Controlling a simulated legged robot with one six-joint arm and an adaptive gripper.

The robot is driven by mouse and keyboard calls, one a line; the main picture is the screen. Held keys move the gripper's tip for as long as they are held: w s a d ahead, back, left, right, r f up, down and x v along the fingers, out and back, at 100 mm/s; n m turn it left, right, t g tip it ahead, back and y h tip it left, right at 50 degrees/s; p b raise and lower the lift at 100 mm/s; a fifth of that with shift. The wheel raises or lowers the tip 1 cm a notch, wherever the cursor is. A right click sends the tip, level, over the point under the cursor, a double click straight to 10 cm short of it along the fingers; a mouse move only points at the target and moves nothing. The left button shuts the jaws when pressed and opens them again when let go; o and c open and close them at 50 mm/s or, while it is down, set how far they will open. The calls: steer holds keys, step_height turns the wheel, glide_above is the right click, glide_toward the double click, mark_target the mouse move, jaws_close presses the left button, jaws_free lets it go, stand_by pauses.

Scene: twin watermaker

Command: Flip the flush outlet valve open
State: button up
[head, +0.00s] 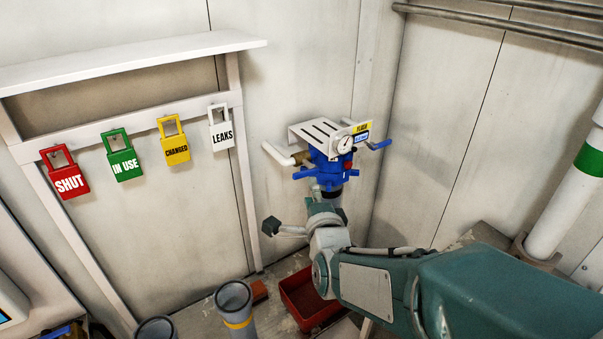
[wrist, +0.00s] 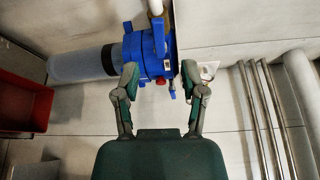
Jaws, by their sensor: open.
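A blue filter head (head: 325,172) with a round gauge (head: 345,145) is mounted at the wall corner under a slotted white bracket (head: 318,131). I cannot tell for sure which part is the flush outlet valve. A red knob (wrist: 160,81) and a small blue part (wrist: 173,90) show between my fingers. My gripper (wrist: 162,88) is open and empty, in front of the head.
Red, green, yellow and white tags (head: 122,155) hang on a white rack at the left. A red bin (head: 305,299) and grey tubes (head: 234,305) stand below. Metal pipes (head: 510,20) run along the right wall. A white pipe (head: 565,190) with a green band stands at the right.

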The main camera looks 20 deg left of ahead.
mark_target(302, 176)
steer(key=x, duration=0.2)
steer(key=a+x, duration=0.1)
steer(key=x, duration=0.4)
steer(key=shift+a+f, duration=0.25)
steer(key=shift+a, duration=0.1)
steer(key=shift+d+r, duration=0.15)
steer(key=shift+d, duration=0.45)
steer(key=c, duration=0.4)
steer(key=shift+a, duration=0.1)
jaws_close()
